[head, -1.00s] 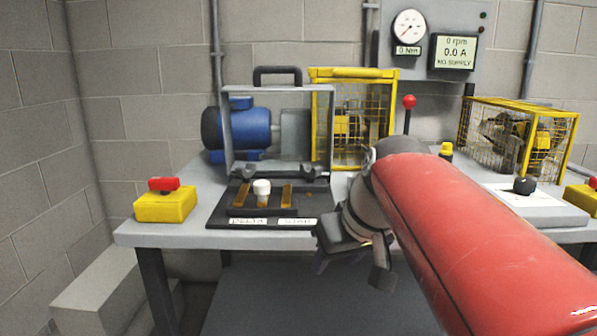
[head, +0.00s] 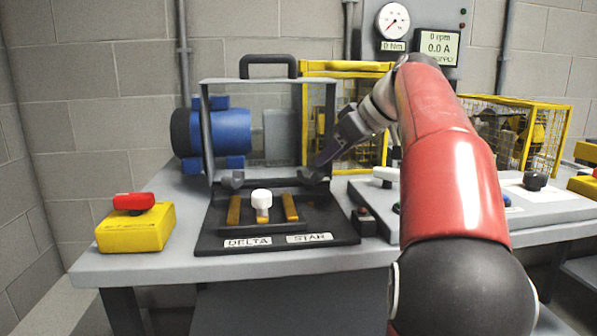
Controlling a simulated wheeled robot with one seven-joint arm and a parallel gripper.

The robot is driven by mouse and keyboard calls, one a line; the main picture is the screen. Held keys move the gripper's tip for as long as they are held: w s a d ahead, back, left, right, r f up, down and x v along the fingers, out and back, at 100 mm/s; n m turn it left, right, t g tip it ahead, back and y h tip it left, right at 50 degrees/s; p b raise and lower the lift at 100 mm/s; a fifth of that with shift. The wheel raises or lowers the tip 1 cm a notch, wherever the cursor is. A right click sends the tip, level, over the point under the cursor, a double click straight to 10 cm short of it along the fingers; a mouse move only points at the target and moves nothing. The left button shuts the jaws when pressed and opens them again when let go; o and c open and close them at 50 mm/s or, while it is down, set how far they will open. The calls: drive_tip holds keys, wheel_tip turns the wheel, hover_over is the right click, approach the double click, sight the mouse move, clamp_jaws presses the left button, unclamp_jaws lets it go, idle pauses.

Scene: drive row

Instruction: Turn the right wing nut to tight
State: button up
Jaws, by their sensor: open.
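The right wing nut (head: 312,177) is a small dark grey piece at the lower right corner of the grey upright frame (head: 206,130). A similar left wing nut (head: 232,181) sits at the frame's lower left. My gripper (head: 322,160) is open and reaches down from the upper right. Its dark fingers are just above and beside the right wing nut and partly overlap it in this view. I cannot tell whether they touch it. Whether the nut is tight or loose cannot be read from here.
Below the frame, a black board (head: 340,232) carries a white-topped peg (head: 261,199), brass bars and DELTA and STAR labels. A blue motor (head: 228,133) stands behind the frame.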

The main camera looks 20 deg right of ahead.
sight(315, 171)
drive_tip(key=b+x, duration=0.1)
drive_tip(key=x, duration=0.5)
drive_tip(key=shift+w+f, duration=0.1)
drive_tip(key=shift+f, duration=0.15)
clamp_jaws()
